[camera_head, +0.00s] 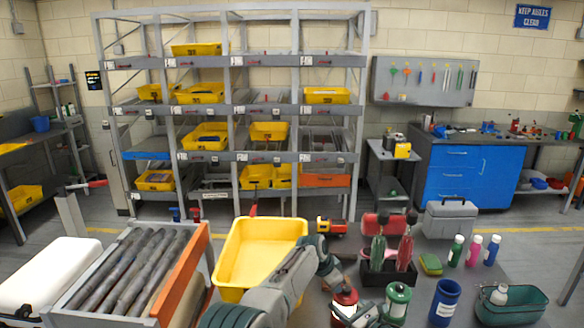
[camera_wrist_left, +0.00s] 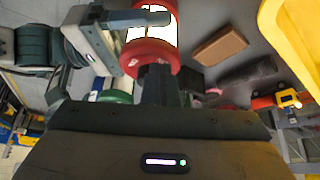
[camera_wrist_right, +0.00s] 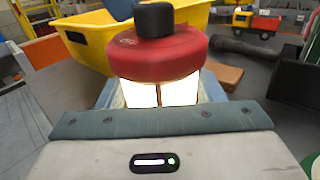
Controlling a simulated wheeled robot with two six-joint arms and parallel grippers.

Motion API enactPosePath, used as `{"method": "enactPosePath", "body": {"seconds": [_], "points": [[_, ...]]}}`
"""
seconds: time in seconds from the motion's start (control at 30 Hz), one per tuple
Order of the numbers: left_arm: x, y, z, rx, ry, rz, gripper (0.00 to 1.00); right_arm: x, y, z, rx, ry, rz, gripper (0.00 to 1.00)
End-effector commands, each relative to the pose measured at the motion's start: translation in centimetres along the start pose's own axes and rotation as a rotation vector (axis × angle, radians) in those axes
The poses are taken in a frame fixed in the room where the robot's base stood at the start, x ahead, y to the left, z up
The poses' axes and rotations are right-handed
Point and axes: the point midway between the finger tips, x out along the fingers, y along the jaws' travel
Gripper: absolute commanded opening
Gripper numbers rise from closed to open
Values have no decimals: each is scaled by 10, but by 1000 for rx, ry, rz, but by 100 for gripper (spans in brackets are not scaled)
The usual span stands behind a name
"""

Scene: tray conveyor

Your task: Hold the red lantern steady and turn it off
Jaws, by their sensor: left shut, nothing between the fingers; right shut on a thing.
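The red lantern (camera_head: 344,299) stands upright near the front, right of the yellow bin. In the right wrist view its red cap (camera_wrist_right: 157,55) sits over a brightly lit window (camera_wrist_right: 160,92). My right gripper (camera_head: 362,317) is shut around the lantern's body below the cap; it also shows in the left wrist view (camera_wrist_left: 100,42). My left gripper (camera_head: 338,278) is shut and empty, its tips (camera_wrist_left: 158,82) at the cap's top. A dark block above the cap (camera_wrist_right: 155,18) is the lantern's knob or my left fingertips; I cannot tell which. Contact is unclear.
A green lantern (camera_head: 397,301) stands close on the right, with a dark blue cup (camera_head: 445,303) beyond it. A yellow bin (camera_head: 238,258) is on the left. A brown block (camera_wrist_left: 220,46) and a toy truck (camera_head: 331,227) lie behind the lantern.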

Motion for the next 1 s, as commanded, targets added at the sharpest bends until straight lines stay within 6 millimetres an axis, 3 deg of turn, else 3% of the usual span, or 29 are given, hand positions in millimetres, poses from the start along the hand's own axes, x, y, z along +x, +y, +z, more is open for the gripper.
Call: {"method": "enactPosePath", "body": {"seconds": [1.0], "points": [[3,8,-9,0,8,2,0,4,6,2,-3,-7,12,30]]}}
